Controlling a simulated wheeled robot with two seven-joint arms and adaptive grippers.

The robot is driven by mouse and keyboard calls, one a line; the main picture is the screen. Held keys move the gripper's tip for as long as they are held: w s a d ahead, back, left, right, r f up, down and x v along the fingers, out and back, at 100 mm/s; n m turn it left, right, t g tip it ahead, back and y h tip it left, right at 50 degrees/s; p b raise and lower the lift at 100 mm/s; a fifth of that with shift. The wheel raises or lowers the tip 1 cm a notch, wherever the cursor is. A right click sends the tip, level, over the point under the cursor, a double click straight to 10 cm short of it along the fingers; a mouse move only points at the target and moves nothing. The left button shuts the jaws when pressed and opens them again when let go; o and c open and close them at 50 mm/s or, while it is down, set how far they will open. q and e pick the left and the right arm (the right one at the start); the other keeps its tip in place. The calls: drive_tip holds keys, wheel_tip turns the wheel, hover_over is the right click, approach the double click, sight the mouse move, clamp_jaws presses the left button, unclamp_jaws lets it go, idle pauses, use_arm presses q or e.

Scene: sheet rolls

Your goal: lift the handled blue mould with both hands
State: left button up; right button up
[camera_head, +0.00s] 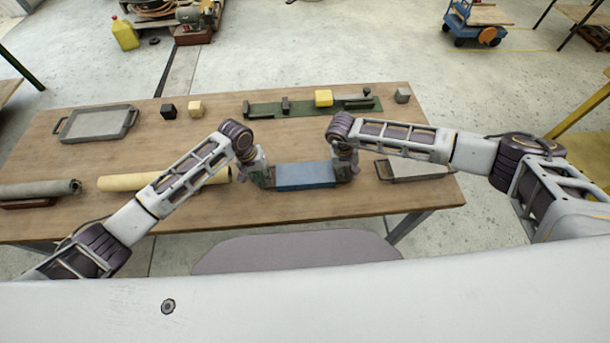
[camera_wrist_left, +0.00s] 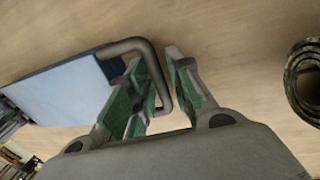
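The blue mould (camera_head: 305,175) sits on the wooden table near its front edge, with a grey handle at each end. It also shows at the left of the left wrist view (camera_wrist_left: 65,92), with its bent dark handle (camera_wrist_left: 161,85). My left gripper (camera_head: 264,178) is at the left handle. In the left wrist view its green fingers (camera_wrist_left: 160,75) stand apart, with the handle's bar between them and a gap on the right side. My right gripper (camera_head: 347,168) is at the right handle; its fingers are too small and hidden to read.
On the table (camera_head: 240,205) are a grey tray (camera_head: 95,122), a cream roll (camera_head: 130,182), a grey roll (camera_head: 40,189), a green strip with blocks (camera_head: 300,108), and a second grey mould (camera_head: 415,168) right of the blue one.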

use_arm(q)
drive_tip(key=shift+f, duration=0.1)
clamp_jaws()
use_arm(e)
clamp_jaws()
